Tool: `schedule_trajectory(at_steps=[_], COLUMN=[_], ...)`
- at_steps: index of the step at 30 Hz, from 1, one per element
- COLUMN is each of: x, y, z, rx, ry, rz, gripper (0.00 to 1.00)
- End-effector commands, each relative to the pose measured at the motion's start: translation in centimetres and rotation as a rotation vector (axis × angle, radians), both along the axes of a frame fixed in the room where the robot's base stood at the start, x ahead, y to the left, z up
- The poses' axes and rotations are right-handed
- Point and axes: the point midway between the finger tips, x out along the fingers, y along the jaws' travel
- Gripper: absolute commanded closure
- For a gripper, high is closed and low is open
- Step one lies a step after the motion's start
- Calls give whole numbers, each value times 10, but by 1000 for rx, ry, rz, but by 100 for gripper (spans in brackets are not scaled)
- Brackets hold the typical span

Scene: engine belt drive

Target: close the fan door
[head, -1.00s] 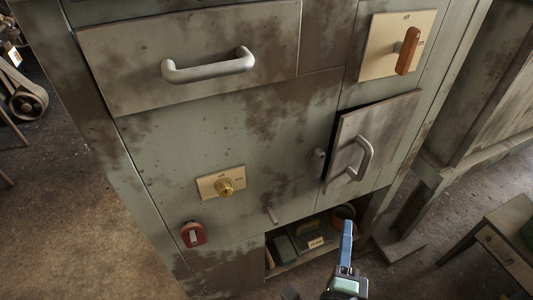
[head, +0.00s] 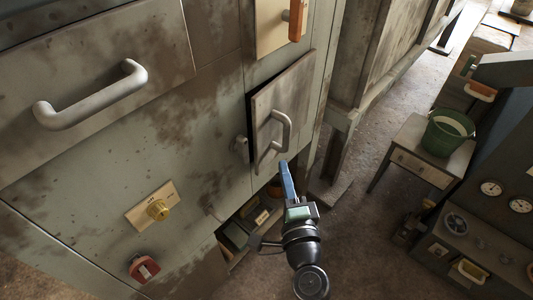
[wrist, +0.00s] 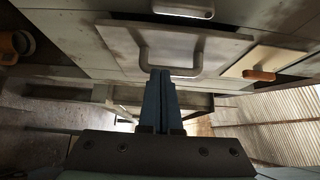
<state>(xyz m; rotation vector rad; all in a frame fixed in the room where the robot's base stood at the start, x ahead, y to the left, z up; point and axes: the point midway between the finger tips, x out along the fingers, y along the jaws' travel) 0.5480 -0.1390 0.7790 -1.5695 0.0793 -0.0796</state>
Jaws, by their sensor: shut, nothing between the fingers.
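The fan door (head: 292,84) is a small grey, stained metal panel with a curved handle (head: 285,130), on the right part of the cabinet front. A dark gap shows along its left and upper edge, so it stands slightly ajar. My gripper (head: 283,163) is shut and empty, its blue fingers just below the handle in the head view. In the wrist view the fingertips (wrist: 160,72) overlap the handle (wrist: 172,72) in front of the door (wrist: 205,46). I cannot tell whether they touch it.
The cabinet has a drawer handle (head: 90,98), a brass knob (head: 158,209), a red switch (head: 144,268) and an orange lever (head: 297,18). Below is an open shelf with boxes (head: 237,235). A small table with a green bucket (head: 448,132) stands right; open floor lies between.

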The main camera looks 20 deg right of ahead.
Motion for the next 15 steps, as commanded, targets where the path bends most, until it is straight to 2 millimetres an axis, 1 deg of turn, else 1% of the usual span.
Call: schedule_trajectory(at_steps=[1,4,6,10,15], x=[10,26,35,46,53], y=[-1,-3,9,17,23], z=[1,2,2,1,0], rx=[1,2,2,1,0], ry=[-3,-2,0,0,0], rz=[0,0,5,1,2], gripper=[100,100,100,100,100])
